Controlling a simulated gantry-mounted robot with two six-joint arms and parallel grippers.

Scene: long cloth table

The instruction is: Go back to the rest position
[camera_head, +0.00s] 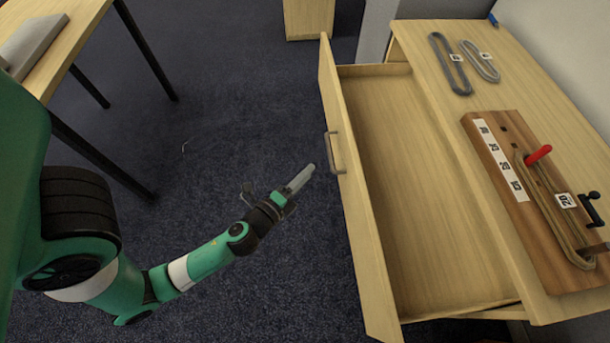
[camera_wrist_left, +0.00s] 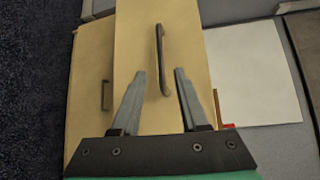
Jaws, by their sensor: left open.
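My left gripper (camera_head: 302,178) is open and empty, just left of the drawer handle (camera_head: 336,153) in the head view. In the left wrist view the gripper (camera_wrist_left: 159,73) faces the handle (camera_wrist_left: 160,58), whose lower end shows between the fingers without visible contact. The wooden drawer (camera_head: 425,225) is pulled open and its visible inside is empty. Its front panel (camera_wrist_left: 200,40) fills the middle of the left wrist view. My right gripper is in neither view.
A wooden board (camera_head: 535,235) with a bent strip, a red handle and number labels lies on the desk top (camera_head: 425,60). Two grey loops (camera_head: 450,62) lie behind it. Another table (camera_head: 75,30) stands at the upper left.

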